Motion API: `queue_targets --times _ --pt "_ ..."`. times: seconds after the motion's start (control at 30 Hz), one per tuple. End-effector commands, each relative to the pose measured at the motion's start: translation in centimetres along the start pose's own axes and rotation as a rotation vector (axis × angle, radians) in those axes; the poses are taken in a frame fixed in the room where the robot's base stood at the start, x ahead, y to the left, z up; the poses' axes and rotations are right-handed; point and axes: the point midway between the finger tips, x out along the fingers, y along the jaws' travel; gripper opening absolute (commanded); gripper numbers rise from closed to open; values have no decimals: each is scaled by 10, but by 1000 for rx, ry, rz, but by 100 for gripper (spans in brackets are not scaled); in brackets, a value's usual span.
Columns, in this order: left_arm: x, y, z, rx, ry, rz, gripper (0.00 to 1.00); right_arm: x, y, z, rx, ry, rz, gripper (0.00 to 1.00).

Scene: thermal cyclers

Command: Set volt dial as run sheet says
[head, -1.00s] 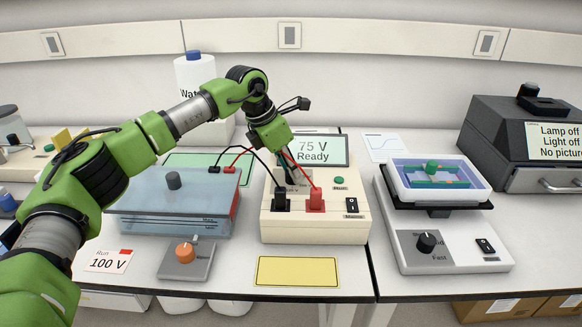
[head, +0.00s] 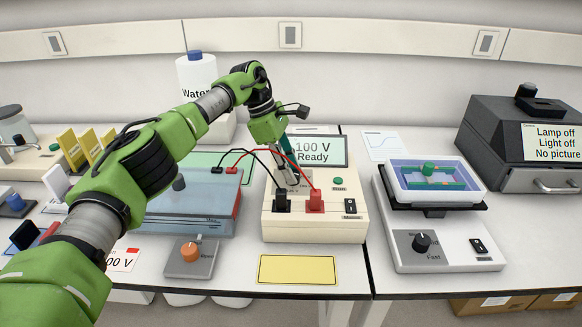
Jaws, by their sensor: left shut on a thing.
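The power supply (head: 315,233) is a cream box in the middle of the bench. Its screen (head: 318,151) reads "100 V Ready". The run sheet (head: 122,260) is a white card at the front left, partly behind my left arm; the end of its "100 V" shows. My left gripper (head: 288,181) points down at the supply's sloped face, below the screen and just behind the black and red plugs. It is shut on the volt dial, which the fingers hide almost fully. My right gripper is out of view.
Black and red leads (head: 262,152) arch close by the gripper from the blue-lidded gel tank (head: 195,208) to the supply. A green button (head: 338,181) and a black rocker switch (head: 351,206) are right of the plugs. A yellow mat (head: 297,269) lies clear in front.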

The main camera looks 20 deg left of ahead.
Motion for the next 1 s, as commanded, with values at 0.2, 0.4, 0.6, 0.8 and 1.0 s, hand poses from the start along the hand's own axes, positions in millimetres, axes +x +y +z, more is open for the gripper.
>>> queue_targets --times 0.2,0.4,0.6,0.8,1.0 --pt "0 0 0 33 2 -13 4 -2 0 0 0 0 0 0" --pt "0 0 -1 38 2 -14 4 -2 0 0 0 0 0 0" --pt "0 0 -1 37 2 -14 4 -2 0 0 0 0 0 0" --pt "0 0 -1 37 2 -14 42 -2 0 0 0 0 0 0" --pt "-1 0 0 37 1 -14 42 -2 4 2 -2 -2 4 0"
